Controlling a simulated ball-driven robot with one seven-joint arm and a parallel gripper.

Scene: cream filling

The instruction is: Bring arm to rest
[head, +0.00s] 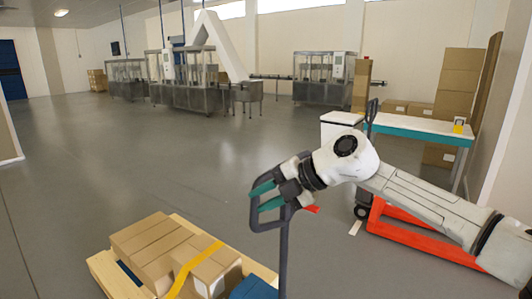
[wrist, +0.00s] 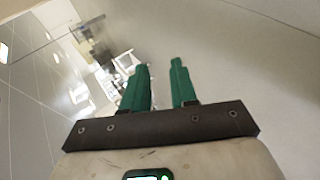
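My arm (head: 425,200) reaches in from the right edge of the head view, roughly level, and ends at my gripper (head: 256,199) near the middle. The gripper points left and has two green fingers. In the wrist view, the fingers of my gripper (wrist: 159,68) stand apart with nothing between them. In the head view a dark looped handle on a post (head: 284,250) overlaps the gripper; I cannot tell whether they touch.
A wooden pallet (head: 106,272) with brown boxes (head: 152,245) stands at lower left. A red pallet jack (head: 425,240) is under my arm. A table (head: 425,127) and stacked boxes (head: 460,82) stand at right. Machines (head: 195,95) stand far back. The floor (head: 120,165) at left is clear.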

